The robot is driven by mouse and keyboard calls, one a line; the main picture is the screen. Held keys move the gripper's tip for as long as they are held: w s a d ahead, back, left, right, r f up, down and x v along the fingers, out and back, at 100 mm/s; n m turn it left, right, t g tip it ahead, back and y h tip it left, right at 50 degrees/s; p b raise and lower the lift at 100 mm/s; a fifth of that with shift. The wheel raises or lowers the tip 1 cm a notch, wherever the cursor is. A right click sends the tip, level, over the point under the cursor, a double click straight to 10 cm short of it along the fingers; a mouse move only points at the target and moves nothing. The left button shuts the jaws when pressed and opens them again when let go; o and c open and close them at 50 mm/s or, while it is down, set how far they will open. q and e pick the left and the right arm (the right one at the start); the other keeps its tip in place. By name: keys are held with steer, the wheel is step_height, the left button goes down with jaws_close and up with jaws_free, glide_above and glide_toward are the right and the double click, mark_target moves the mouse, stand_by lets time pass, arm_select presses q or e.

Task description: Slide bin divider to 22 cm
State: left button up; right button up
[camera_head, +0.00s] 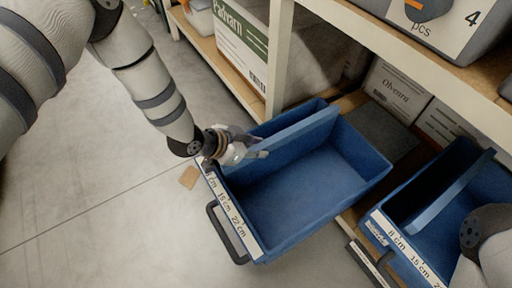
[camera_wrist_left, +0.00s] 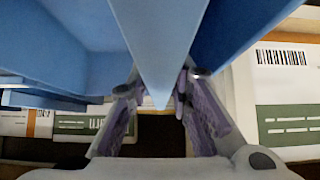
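The blue bin (camera_head: 262,239) lies on the lower shelf and juts out over the floor. Its blue divider (camera_head: 290,138) runs lengthwise inside it. The divider's near end is close to the upper left end of the white label strip (camera_head: 231,213), where 15 cm and 22 cm are readable; the 22 cm mark is lower right. My left gripper (camera_head: 245,153) is at the divider's near end. In the left wrist view the fingers (camera_wrist_left: 160,92) stand on either side of the divider (camera_wrist_left: 160,45); whether both touch it is unclear. My right gripper is out of view.
A second blue bin (camera_head: 403,236) with its own divider (camera_head: 452,190) sits to the right, with part of my right arm over it. A rack post (camera_head: 279,60) and cartons (camera_head: 397,88) stand behind.

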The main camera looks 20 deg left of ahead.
arm_select(q)
steer(key=shift+d, duration=0.1)
jaws_close()
steer(key=s+d+p, duration=0.5)
steer(key=s+d, duration=0.4)
steer(key=d, duration=0.2)
steer(key=shift+d, duration=0.15)
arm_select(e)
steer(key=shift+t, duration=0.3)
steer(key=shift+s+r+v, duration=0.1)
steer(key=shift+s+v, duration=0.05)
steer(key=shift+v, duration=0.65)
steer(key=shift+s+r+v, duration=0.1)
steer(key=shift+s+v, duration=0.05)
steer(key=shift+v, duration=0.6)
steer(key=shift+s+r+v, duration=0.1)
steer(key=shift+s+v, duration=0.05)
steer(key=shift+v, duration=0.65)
arm_select(q)
steer(key=o, duration=0.8)
jaws_free()
steer(key=shift+s+d, duration=0.1)
steer(key=v, duration=1.2)
